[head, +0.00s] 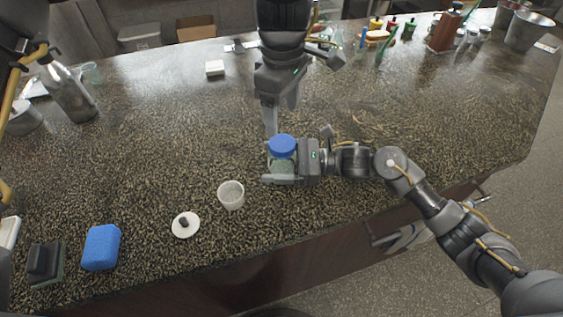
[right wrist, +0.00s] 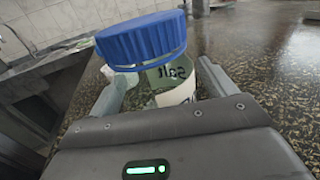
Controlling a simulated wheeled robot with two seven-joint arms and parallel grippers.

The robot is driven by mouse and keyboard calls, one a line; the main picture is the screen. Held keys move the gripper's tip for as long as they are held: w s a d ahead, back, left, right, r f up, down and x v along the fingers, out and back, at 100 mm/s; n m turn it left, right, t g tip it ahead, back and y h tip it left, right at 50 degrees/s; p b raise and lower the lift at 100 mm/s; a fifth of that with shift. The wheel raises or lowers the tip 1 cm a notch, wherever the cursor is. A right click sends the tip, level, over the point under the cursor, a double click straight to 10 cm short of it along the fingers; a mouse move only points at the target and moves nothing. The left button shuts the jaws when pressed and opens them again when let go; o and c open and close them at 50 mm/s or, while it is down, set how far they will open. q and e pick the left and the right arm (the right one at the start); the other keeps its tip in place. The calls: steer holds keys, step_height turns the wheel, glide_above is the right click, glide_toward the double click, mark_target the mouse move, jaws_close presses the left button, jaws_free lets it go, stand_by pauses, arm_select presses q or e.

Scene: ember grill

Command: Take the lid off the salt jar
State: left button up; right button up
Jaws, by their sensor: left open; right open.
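The salt jar (head: 281,166) is a small clear jar with a blue ribbed lid (head: 282,146) on top. In the right wrist view, the jar (right wrist: 177,88) shows the word "salt", and its lid (right wrist: 142,40) fills the upper middle. My right gripper (head: 270,166) is open, with its fingers on either side of the jar body below the lid; I cannot tell whether they touch it. My left gripper (head: 271,128) points down from the back, open, with its fingertips just behind and above the lid. It appears apart from the lid.
A clear cup (head: 231,195) and a white lid with a dark knob (head: 185,225) lie left of the jar. A blue sponge (head: 101,247) is at front left. A metal bottle (head: 70,92) stands at back left. Bottles and a bucket (head: 528,32) stand at back right.

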mark_target(282, 143)
steer(key=c, duration=1.6)
steer(key=shift+c, duration=1)
arm_select(q)
steer(key=m, duration=0.4)
steer(key=shift+m, duration=0.3)
arm_select(e)
jaws_close()
arm_select(q)
steer(key=shift+s+f, duration=0.1)
steer(key=shift+f, duration=3.9)
steer(key=shift+c, duration=0.4)
